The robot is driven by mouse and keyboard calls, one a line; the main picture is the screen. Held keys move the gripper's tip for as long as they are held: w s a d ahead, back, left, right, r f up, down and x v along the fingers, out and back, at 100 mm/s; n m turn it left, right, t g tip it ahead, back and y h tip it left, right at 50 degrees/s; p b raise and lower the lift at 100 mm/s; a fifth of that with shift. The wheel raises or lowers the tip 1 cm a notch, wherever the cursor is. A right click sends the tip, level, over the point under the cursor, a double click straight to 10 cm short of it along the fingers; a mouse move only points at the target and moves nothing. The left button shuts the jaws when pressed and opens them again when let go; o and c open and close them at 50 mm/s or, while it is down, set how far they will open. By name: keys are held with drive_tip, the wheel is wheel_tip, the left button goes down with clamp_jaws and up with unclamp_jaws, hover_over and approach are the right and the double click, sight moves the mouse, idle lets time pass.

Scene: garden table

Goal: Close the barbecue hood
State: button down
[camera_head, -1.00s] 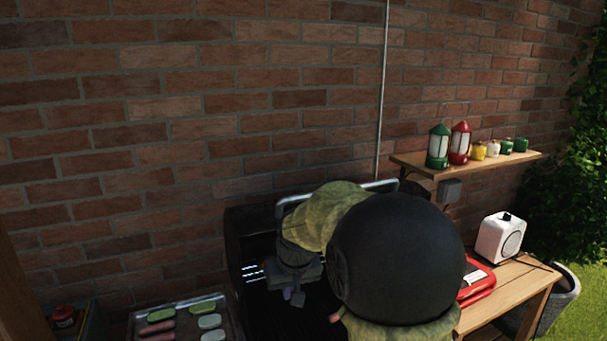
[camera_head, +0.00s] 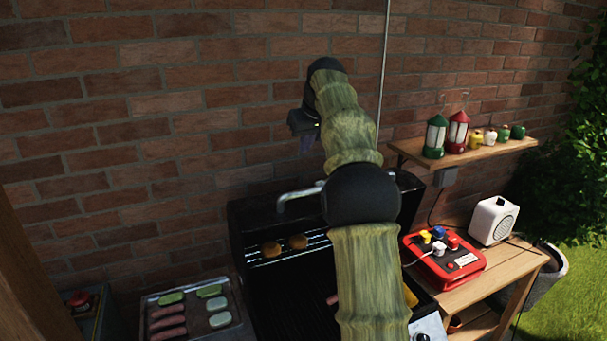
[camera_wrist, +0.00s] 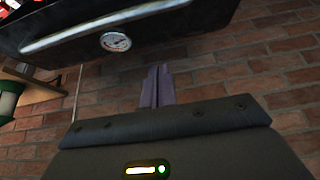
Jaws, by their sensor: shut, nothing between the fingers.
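The barbecue's black hood (camera_head: 250,213) stands open at the back of the grill, against the brick wall. Its silver handle (camera_head: 297,199) runs along the top edge, partly hidden by my arm. My gripper (camera_head: 306,145) is raised above the handle, apart from it, and its purple fingers point down. In the wrist view my gripper (camera_wrist: 157,88) is shut and empty. The hood (camera_wrist: 190,22) fills the top of that view, with its handle (camera_wrist: 85,28) and a round gauge (camera_wrist: 116,41), clear of the fingertips.
Patties (camera_head: 298,242) lie on the grill. A red box (camera_head: 462,268) and white radio (camera_head: 494,222) stand on the wooden side table. A wall shelf (camera_head: 410,150) holds lanterns and jars.

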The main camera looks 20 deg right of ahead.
idle(0.3)
drive_tip(key=w+f, duration=0.1)
drive_tip(key=f, duration=0.6)
drive_tip(key=w+f+p, duration=0.1)
drive_tip(key=f, duration=0.2)
drive_tip(key=shift+w+a+f, duration=0.15)
drive_tip(key=shift+w+f, duration=0.15)
drive_tip(key=shift+f, duration=0.05)
drive_tip(key=shift+s+f, duration=0.35)
drive_tip(key=shift+f, duration=0.05)
drive_tip(key=shift+f, duration=0.1)
